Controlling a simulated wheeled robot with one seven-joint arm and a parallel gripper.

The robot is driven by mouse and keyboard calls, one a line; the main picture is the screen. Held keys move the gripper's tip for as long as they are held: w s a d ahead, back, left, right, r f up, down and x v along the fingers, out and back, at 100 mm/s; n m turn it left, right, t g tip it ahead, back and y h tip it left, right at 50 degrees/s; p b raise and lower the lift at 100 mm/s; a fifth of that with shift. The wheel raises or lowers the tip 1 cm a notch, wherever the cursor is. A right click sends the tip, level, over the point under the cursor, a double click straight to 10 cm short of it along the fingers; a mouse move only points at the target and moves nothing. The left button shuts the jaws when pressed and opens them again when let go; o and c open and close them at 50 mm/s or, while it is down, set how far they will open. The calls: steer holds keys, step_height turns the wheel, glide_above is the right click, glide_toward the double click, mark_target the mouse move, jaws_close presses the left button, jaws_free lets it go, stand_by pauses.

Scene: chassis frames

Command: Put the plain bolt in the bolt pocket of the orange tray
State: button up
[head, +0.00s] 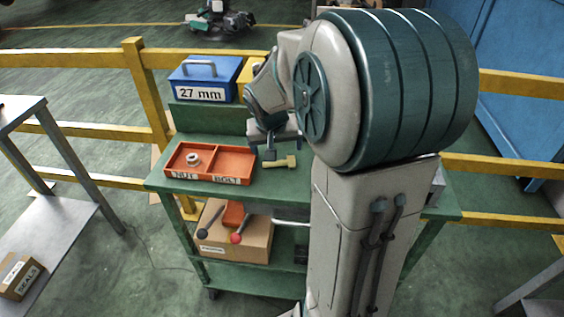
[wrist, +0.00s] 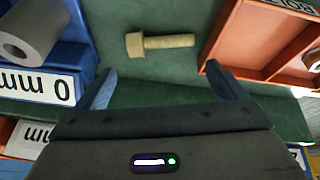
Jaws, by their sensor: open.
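The plain bolt (head: 282,162), pale yellow with a thick head, lies on the green bench top to the right of the orange tray (head: 250,170). The tray has two pockets labelled NUT and BOLT; its bolt pocket (head: 229,163) looks empty. My gripper (head: 268,150) is above the bench near the bolt, behind it in the head view. In the wrist view my gripper (wrist: 160,70) is open and empty, and the bolt (wrist: 160,43) lies beyond the gap between its fingertips, apart from both. The tray (wrist: 262,38) is at the right there.
A pale nut (head: 193,159) sits in the nut pocket. A blue box (head: 205,78) labelled 27 mm stands behind on a raised shelf. In the wrist view, a grey hollow cylinder (wrist: 30,28) and a box labelled "0 mm" (wrist: 40,86) are close to the left finger. Yellow rails run behind the bench.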

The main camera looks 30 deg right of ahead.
steer(key=x, duration=0.5)
steer(key=shift+s+f+b, duration=0.1)
steer(key=shift+f+b, duration=0.25)
steer(key=shift+f, duration=0.05)
steer(key=c, duration=0.9)
step_height(320, 180, up, 5)
steer(key=shift+d+f+p, duration=0.1)
steer(key=shift+p, duration=0.45)
steer(key=s+d+r+p, duration=0.1)
steer(key=s+d+r, duration=0.5)
steer(key=s+d, duration=0.2)
steer(key=p, duration=0.3)
glide_above(278, 163)
step_height(278, 163, down, 2)
steer(key=shift+n, duration=0.4)
steer(key=w+a+f, duration=0.1)
steer(key=w+a, duration=0.1)
steer(key=a, duration=0.2)
steer(key=w+a+f+p, duration=0.1)
steer(key=w+a, duration=0.1)
steer(key=a, duration=0.2)
steer(key=w+a+f, duration=0.1)
steer(key=w+a, duration=0.1)
steer(key=a, duration=0.2)
steer(key=shift+w+a+f, duration=0.25)
steer(key=shift+f, duration=0.1)
